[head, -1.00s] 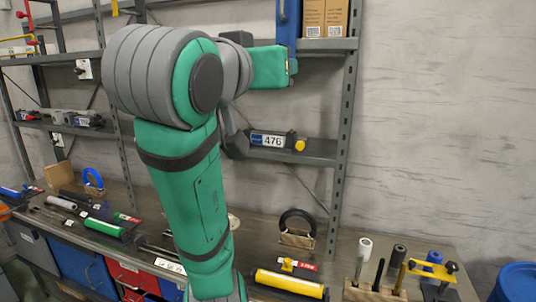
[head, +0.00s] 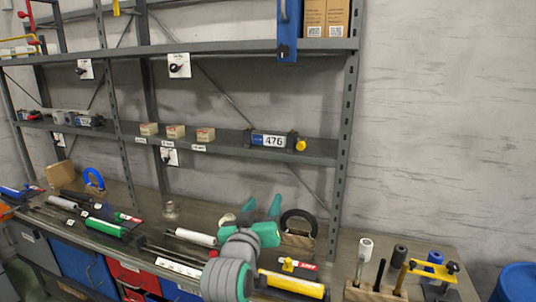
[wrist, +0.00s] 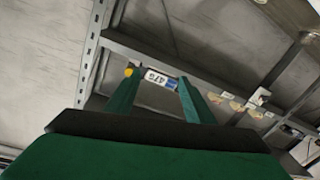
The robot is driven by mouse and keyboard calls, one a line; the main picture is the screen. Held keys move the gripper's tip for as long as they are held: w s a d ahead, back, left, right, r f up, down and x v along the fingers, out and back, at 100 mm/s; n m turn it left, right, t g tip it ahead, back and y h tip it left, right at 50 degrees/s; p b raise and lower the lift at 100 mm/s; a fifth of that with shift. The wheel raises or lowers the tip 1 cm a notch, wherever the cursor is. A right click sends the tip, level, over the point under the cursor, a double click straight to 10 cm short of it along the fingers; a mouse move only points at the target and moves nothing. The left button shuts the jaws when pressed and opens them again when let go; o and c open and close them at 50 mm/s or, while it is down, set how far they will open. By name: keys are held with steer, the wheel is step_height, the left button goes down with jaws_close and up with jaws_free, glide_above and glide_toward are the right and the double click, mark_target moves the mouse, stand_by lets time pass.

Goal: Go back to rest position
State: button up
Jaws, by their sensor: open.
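Nothing is between the fingers. In the wrist view the gripper (wrist: 158,82) also shows open and empty. The grey shelf rack shows between and beyond the fingertips, with the item labelled 476 (wrist: 156,76) behind them. My arm is folded low, its grey and green links in front of the bench.
The workbench (head: 345,240) holds a black ring on a wooden stand (head: 298,228), a yellow cylinder (head: 290,283) and upright tools (head: 380,270). A blue bin (head: 516,284) stands at the right. The shelf rack (head: 345,130) is behind.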

steer(key=s+f+n+y, duration=0.1)
steer(key=s+f, duration=0.2)
steer(key=f, duration=0.7)
steer(key=s+f+y, duration=0.1)
steer(key=s+f, duration=0.2)
steer(key=f, duration=0.7)
steer(key=s+f+g+y, duration=0.1)
steer(key=s+f, duration=1.2)
steer(key=f, duration=0.1)
steer(key=s+f+y, duration=0.1)
steer(key=s+f, duration=0.2)
steer(key=s, duration=0.5)
steer(key=s+f, duration=0.3)
steer(key=s, duration=0.5)
steer(key=s+d+r+m+g, duration=0.1)
steer(key=s, duration=1.5)
steer(key=shift+r+m, duration=0.35)
steer(key=shift+m, duration=0.05)
steer(key=shift+s+d, duration=0.1)
steer(key=shift+d, duration=0.05)
